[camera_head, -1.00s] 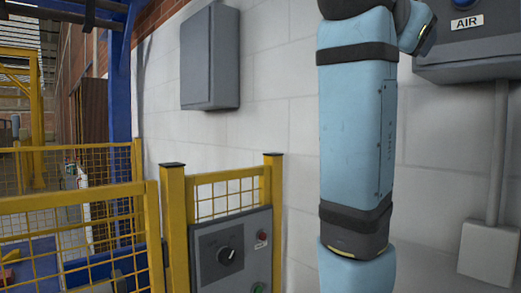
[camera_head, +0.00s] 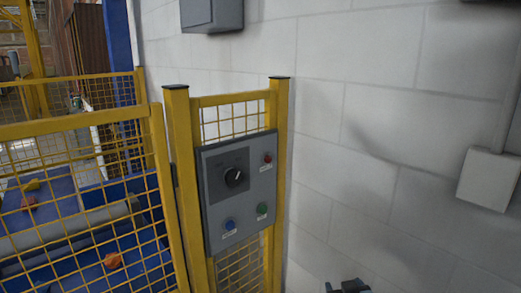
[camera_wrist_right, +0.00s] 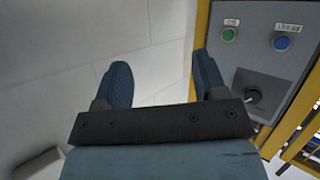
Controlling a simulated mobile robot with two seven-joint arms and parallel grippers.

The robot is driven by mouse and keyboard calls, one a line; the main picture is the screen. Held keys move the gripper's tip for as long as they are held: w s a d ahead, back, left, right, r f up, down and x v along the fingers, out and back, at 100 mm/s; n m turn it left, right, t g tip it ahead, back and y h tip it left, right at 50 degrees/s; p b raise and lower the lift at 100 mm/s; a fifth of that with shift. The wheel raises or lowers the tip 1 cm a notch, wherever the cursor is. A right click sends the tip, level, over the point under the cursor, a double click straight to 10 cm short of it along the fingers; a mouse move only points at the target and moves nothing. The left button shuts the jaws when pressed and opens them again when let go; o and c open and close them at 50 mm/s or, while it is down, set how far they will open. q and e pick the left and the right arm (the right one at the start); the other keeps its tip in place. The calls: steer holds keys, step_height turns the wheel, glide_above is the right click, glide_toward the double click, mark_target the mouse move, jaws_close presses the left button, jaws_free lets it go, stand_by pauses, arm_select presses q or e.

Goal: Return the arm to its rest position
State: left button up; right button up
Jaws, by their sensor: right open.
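My right gripper (camera_wrist_right: 163,72) shows in the right wrist view. Its two blue fingers stand wide apart with nothing between them. The control panel (camera_wrist_right: 262,60) is beyond the fingers to the right, apart from them. In the head view the same grey control panel (camera_head: 237,192) hangs on a yellow post frame, with a black knob, a red light and blue and green buttons. A small dark part, probably of my right arm or gripper, shows at the bottom edge of the head view. The rest of that arm is out of the picture. My left gripper is not in view.
A yellow mesh fence (camera_head: 85,122) runs left of the panel. Behind it is a blue conveyor with several small orange and yellow pieces. A white block wall (camera_head: 370,110) fills the right, with a pale box (camera_head: 488,180) on it. Space before the wall looks clear.

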steer(key=s+a+f+n+g+y, duration=0.1)
steer(key=s+f+g+y, duration=0.1)
steer(key=s+f, duration=1)
steer(key=s+f+g+y, duration=0.15)
steer(key=s+f, duration=0.55)
steer(key=s, duration=0.8)
arm_select(q)
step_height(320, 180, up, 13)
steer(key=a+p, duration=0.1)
steer(key=p, duration=1.3)
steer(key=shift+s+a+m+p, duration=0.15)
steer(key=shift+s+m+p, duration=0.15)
steer(key=shift+p, duration=0.05)
arm_select(e)
step_height(320, 180, up, 12)
steer(key=shift+d+r+n+t, duration=0.15)
steer(key=shift+d+n+t, duration=0.1)
steer(key=shift+n+t, duration=0.2)
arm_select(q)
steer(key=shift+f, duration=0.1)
arm_select(e)
steer(key=shift+y, duration=0.25)
